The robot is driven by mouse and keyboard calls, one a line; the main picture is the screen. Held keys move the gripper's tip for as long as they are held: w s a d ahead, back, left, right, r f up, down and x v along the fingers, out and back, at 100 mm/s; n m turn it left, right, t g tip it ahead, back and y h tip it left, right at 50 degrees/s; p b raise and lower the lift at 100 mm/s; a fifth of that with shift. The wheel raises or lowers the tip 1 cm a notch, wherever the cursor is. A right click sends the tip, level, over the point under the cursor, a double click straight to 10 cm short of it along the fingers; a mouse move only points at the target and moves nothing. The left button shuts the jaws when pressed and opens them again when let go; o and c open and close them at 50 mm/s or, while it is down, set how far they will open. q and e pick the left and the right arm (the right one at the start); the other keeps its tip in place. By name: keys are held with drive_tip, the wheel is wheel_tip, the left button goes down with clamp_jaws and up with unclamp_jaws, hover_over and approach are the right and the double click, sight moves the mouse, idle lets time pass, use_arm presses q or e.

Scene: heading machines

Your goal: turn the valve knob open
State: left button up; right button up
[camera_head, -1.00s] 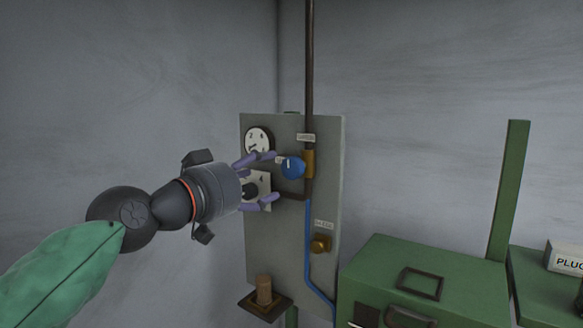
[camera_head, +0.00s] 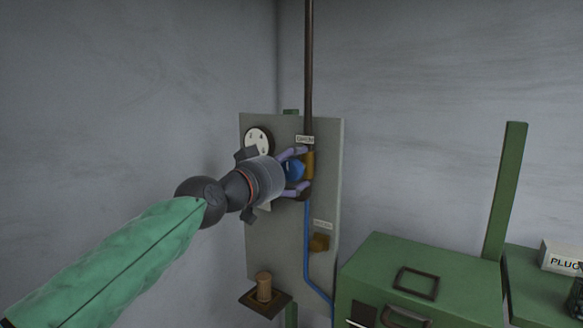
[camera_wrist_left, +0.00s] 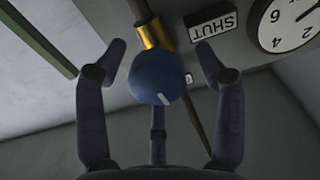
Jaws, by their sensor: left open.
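The blue valve knob (camera_head: 293,169) sits by a brass fitting (camera_head: 309,165) on the dark pipe of the grey wall panel (camera_head: 268,240). My left gripper (camera_head: 299,172) is open, with its purple fingers on either side of the knob. In the left wrist view, the round knob (camera_wrist_left: 156,77) lies between the spread fingers, with gaps visible on both sides. A small white mark shows on the knob's edge there. A label (camera_wrist_left: 214,24) near the fitting reads SHUT. My right gripper is not in view.
A round dial (camera_head: 258,139) is on the panel, left of the knob. A small brass part (camera_head: 319,243) sits lower right, beside a blue tube (camera_head: 307,250). A wooden peg (camera_head: 264,288) stands below on a small shelf. A green cabinet (camera_head: 410,260) is at the right.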

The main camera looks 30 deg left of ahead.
use_arm(q)
drive_tip(key=shift+s, duration=0.1)
drive_tip(key=c, duration=1.1)
drive_tip(key=shift+r+m+b, duration=0.1)
drive_tip(key=shift+m+b, duration=0.2)
drive_tip(key=shift+b, duration=0.25)
drive_tip(key=shift+c, duration=0.2)
drive_tip(key=shift+r, duration=0.15)
drive_tip(key=shift+s, duration=0.1)
drive_tip(key=o, duration=0.8)
drive_tip(key=shift+a+r, duration=0.1)
drive_tip(key=o, duration=0.3)
drive_tip(key=shift+o, duration=0.2)
drive_tip(key=shift+f, duration=0.2)
